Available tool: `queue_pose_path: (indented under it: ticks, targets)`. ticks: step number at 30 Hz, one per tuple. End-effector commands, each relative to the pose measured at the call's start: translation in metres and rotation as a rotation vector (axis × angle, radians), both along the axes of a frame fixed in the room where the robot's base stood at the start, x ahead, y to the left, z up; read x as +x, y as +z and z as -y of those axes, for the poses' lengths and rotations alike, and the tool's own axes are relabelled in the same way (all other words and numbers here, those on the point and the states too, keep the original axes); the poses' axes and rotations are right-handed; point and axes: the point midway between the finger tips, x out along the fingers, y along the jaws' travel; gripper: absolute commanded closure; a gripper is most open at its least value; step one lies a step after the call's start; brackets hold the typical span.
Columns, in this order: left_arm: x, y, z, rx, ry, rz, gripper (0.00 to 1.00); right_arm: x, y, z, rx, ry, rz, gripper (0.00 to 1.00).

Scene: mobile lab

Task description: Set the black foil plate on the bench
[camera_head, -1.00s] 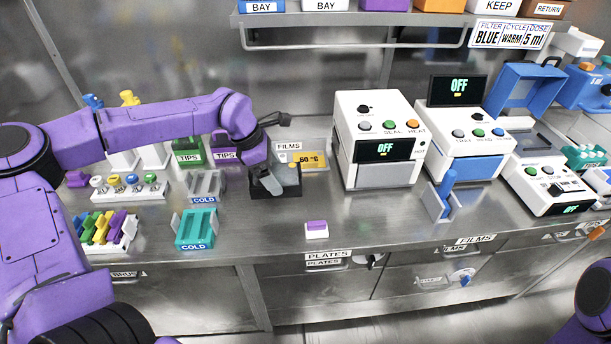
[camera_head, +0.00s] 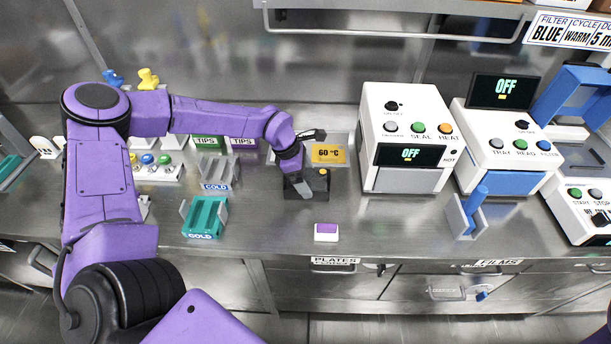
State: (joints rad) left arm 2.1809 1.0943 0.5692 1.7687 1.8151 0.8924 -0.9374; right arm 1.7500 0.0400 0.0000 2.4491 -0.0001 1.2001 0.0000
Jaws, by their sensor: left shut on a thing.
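My left gripper (camera_head: 299,184) is shut at a small black block-shaped thing (camera_head: 319,190) with a yellow spot on its top. It is at the back of the steel bench (camera_head: 265,228), in front of the yellow 60 °C sign. The gripper covers part of the block, and what lies between the fingers is hidden. I cannot clearly single out a black foil plate apart from this black shape. I cannot tell whether the block touches the bench. My right gripper is out of view.
A small white plate with a purple top (camera_head: 326,231) sits near the front edge. A teal COLD rack (camera_head: 205,216) and a grey COLD rack (camera_head: 216,171) stand left. The white sealer (camera_head: 405,135) stands right, beside a blue-fronted reader (camera_head: 508,150). Bench around the purple-topped plate is clear.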

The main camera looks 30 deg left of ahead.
Motion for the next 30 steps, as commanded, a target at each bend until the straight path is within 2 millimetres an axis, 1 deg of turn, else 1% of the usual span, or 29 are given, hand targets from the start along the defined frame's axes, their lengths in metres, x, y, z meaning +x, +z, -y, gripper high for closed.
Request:
queue_pose_path:
  ticks: [7,8,9,15,17,19,23,27,30]
  targets:
    - [-0.001,-0.007,0.0,-0.001,0.001,-0.003,0.52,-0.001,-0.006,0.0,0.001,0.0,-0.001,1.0]
    - [-0.001,-0.005,0.0,0.0,0.001,-0.004,0.02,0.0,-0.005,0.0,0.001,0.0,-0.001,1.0]
    - [-0.001,-0.005,0.0,0.0,0.001,-0.004,0.0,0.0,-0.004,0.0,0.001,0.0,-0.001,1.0]
    - [-0.001,-0.003,0.0,0.001,0.0,-0.003,0.0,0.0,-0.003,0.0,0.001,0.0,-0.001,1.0]
    - [-0.001,0.002,0.0,0.0,0.0,-0.002,0.0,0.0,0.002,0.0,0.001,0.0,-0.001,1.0]
    - [-0.002,0.009,-0.003,-0.001,0.001,0.002,0.0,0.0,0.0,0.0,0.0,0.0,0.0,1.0]
    - [-0.007,0.038,-0.013,-0.003,0.003,0.005,0.0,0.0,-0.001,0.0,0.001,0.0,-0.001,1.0]
    - [-0.015,0.073,-0.025,-0.003,0.002,0.005,0.0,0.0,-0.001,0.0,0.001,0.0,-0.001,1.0]
    - [-0.02,0.092,-0.032,-0.002,0.001,0.002,0.0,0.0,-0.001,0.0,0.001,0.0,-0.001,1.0]
